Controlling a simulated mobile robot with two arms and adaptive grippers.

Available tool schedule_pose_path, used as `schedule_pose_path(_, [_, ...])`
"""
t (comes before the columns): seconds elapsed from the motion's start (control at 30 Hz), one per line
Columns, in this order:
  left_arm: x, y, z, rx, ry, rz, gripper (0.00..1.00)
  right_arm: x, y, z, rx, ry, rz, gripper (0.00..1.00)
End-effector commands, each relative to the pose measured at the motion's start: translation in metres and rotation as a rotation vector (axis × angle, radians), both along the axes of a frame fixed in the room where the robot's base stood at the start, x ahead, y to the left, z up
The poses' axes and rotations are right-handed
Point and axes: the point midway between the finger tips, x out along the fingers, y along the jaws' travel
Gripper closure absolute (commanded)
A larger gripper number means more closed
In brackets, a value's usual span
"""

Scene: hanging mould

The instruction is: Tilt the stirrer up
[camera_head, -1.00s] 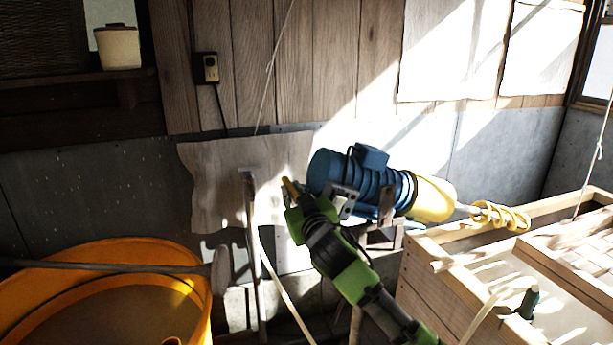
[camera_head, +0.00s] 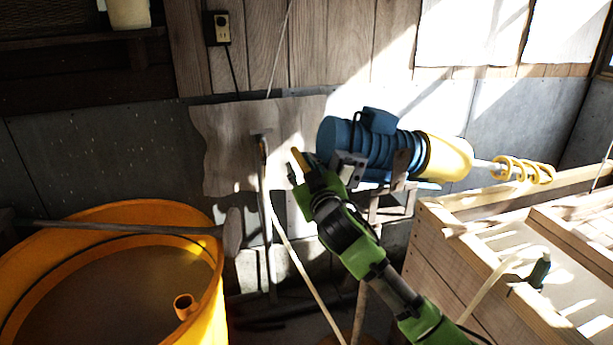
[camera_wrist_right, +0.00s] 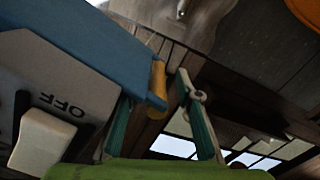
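The stirrer has a blue motor (camera_head: 335,140), a yellow cone (camera_head: 447,158) and a yellow spiral whisk (camera_head: 522,170). It lies nearly level on its stand, the whisk end slightly lower and over the wooden box. My right gripper (camera_head: 298,172) is at the motor's left end, beside a yellow-ended handle (camera_head: 301,160). In the right wrist view, the fingers of my right gripper (camera_wrist_right: 158,95) stand apart, with the yellow handle end (camera_wrist_right: 158,86) between them, nearer the left finger. I cannot tell whether it touches. A blue housing and a grey "OFF" panel (camera_wrist_right: 65,85) fill the left. My left gripper is not in view.
An orange vat (camera_head: 213,290) stands at lower left, with a long-handled paddle (camera_head: 232,232) across it. A slatted wooden box (camera_head: 437,250) is at right, holding a green-capped item (camera_head: 540,270). A thin upright post (camera_head: 264,200) stands left of my right gripper.

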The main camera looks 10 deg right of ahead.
Motion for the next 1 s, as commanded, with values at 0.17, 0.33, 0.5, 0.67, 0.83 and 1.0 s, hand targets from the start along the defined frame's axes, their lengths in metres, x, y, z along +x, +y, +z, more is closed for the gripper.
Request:
schedule_pose_path(0.17, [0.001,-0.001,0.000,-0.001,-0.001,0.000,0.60,-0.023,0.001,0.000,0.001,-0.002,0.003,0.68])
schedule_pose_path(0.33, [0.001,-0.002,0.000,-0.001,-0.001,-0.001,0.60,-0.054,0.001,0.000,0.000,-0.002,0.006,0.68])
schedule_pose_path(0.5, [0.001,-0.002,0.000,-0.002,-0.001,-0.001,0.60,-0.084,0.002,0.001,0.000,-0.002,0.007,0.68])
schedule_pose_path(0.67, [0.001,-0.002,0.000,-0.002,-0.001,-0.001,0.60,-0.105,0.002,0.001,0.000,-0.001,0.007,0.68])
schedule_pose_path(0.83, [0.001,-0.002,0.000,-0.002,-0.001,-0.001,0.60,-0.115,0.001,0.001,-0.002,-0.001,0.006,0.68])
schedule_pose_path(1.0, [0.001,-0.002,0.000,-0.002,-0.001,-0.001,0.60,-0.116,0.001,0.001,-0.002,-0.001,0.006,0.68])
